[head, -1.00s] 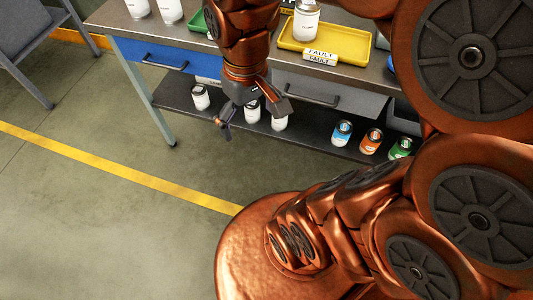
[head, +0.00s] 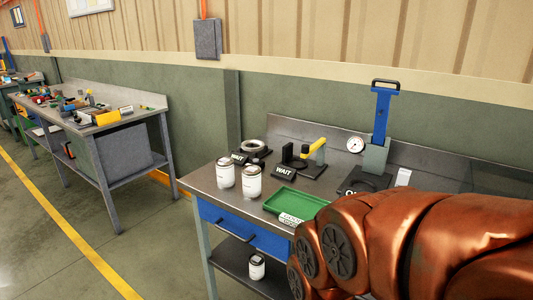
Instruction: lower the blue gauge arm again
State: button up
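The blue gauge arm (head: 382,116) stands nearly upright at the back of the workbench, with a black handle (head: 385,83) at its top. Its lower end sits in a grey block (head: 375,158) on a dark base. A round white dial (head: 355,144) is beside the block on its left. My copper arm fills the lower right of the head view and hides part of the bench and the front of the gauge's base. My gripper is out of view.
Two white cans (head: 225,173) stand at the workbench's (head: 207,185) left end. Behind are a "WAIT" sign (head: 284,173) and a yellow-handled fixture (head: 314,147). A green tray (head: 296,204) is in front. Another bench (head: 160,103) is at left, with open floor between.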

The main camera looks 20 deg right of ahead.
aim_at(384, 94)
jog(key=z, duration=1.2)
jog(key=k, duration=0.6)
jog(key=u, duration=0.85)
jog(key=i, duration=1.35)
jog(key=z, duration=0.05)
